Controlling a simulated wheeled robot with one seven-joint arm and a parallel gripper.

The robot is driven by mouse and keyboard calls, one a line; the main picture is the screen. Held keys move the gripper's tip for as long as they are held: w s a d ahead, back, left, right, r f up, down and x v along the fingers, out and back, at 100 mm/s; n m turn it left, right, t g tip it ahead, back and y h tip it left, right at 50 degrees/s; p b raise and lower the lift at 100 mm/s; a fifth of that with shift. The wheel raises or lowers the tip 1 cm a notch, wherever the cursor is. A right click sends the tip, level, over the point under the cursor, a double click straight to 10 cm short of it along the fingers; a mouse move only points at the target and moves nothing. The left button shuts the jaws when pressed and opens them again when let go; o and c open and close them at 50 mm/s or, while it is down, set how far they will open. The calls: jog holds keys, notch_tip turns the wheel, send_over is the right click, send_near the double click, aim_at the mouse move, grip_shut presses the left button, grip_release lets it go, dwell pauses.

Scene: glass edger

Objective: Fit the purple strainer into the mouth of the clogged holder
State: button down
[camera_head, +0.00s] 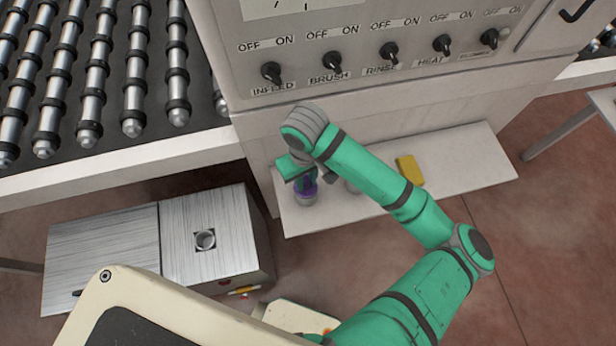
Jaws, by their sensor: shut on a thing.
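The purple strainer (306,189) is at the left end of the white shelf, at the top of a small grey cup-like piece (306,200). I cannot tell whether it sits in that piece or is just above it. My gripper (306,182) points down and is shut on the strainer, partly hiding it. A round open-mouthed metal holder (204,238) stands in a dark square recess on the steel box; its inside is too small to judge for a clog. My gripper is to the right of that holder, well apart from it.
The white shelf (450,175) carries a yellow block (410,169) and a pale round thing (352,187) partly behind my arm. The steel box (110,245) stands at lower left, below the roller conveyor (90,80). The control panel with knobs (389,52) rises behind the shelf.

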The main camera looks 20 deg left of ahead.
jog(key=shift+d+f, duration=0.1)
jog(key=shift+f, duration=0.85)
jog(key=c, duration=1.5)
grip_release()
jog(key=shift+w, duration=0.1)
notch_tip(320, 180, up, 11)
jog(key=shift+f, duration=0.1)
jog(key=shift+d, duration=0.1)
